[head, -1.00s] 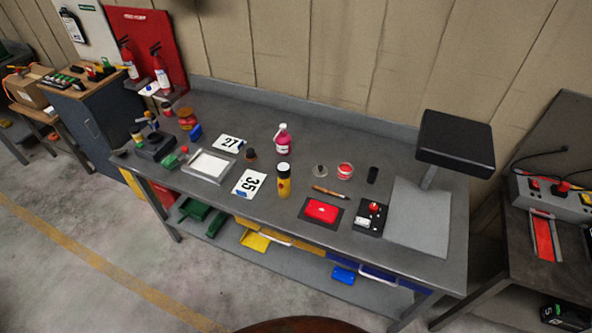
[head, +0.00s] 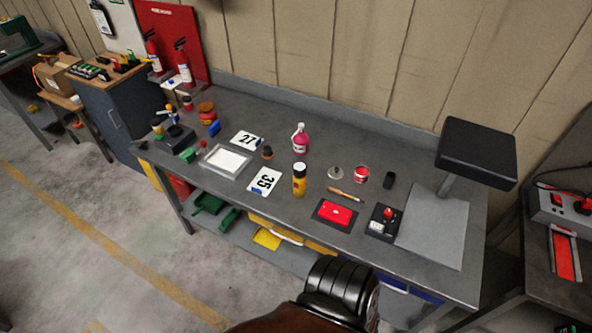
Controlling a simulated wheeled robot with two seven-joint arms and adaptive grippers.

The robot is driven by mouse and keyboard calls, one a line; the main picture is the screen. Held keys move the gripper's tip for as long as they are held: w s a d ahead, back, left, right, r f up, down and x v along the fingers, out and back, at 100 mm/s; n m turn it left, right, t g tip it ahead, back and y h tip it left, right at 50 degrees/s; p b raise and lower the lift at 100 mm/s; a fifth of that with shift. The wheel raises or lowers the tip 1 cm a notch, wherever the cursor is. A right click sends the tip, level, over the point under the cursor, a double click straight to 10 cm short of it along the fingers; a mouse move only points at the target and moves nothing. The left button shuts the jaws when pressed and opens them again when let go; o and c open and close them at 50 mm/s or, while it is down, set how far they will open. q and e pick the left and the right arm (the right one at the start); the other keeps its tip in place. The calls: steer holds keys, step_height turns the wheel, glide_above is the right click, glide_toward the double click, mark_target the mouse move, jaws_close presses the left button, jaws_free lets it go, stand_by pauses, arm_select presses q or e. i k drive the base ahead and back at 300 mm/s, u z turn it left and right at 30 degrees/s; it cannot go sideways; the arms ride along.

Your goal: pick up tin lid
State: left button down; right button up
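A small grey round lid with a knob-like middle (head: 335,172) lies flat on the grey workbench (head: 400,255), right of the centre. An open tin with red contents (head: 361,175) stands just to its right, close but apart. A brush with a brown handle (head: 345,193) lies in front of them. Neither of my grippers shows in the head view.
A yellow bottle (head: 299,180) stands left of the lid and a pink bottle (head: 300,139) behind it. A black block (head: 388,180), a red pouch (head: 334,212) and a black switch box (head: 383,222) lie nearby. A dark stand (head: 478,155) rises at right.

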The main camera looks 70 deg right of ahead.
mark_target(335, 173)
steer(key=u, duration=0.05)
steer(key=i, duration=1.8)
steer(key=z, duration=2.55)
